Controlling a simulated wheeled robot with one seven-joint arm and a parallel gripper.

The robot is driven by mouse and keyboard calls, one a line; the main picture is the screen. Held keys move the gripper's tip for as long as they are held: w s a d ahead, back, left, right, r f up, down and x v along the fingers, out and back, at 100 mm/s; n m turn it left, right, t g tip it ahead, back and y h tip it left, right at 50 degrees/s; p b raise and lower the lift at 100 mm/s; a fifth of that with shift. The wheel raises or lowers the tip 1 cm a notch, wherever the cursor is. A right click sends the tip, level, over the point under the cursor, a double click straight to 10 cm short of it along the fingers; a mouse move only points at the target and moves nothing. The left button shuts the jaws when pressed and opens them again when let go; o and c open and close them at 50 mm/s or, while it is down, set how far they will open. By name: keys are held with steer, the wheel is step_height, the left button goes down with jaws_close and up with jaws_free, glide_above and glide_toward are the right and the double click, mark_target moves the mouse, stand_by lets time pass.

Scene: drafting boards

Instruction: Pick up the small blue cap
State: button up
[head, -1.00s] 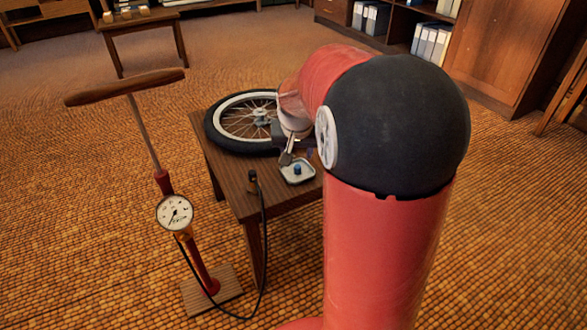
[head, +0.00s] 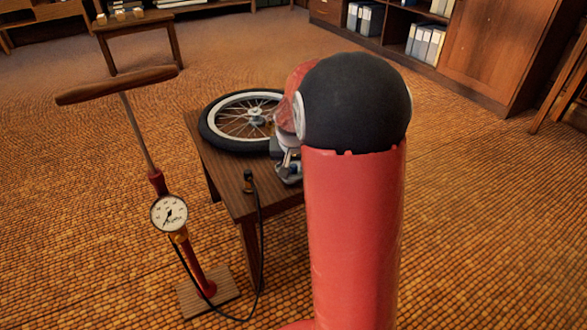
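The small blue cap is not visible now; my gripper and arm cover the spot on the low wooden table (head: 229,200) where it showed earlier. It lay in a small pale dish there. A grey edge of the dish (head: 291,180) seems to show just below my gripper. My gripper (head: 287,166) points down at the table's right part, low over the dish. Its fingers are small and partly hidden, so I cannot tell whether they are apart or hold anything.
A spoked wheel with a black tyre (head: 207,137) lies on the table's far part. A black hose end (head: 248,183) stands near the front edge. A red floor pump with a gauge (head: 169,213) stands to the left. Open carpet surrounds the table.

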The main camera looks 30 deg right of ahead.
mark_target(293, 167)
jaws_close()
steer(key=shift+r, duration=0.1)
step_height(293, 167, up, 20)
steer(key=p, duration=0.3)
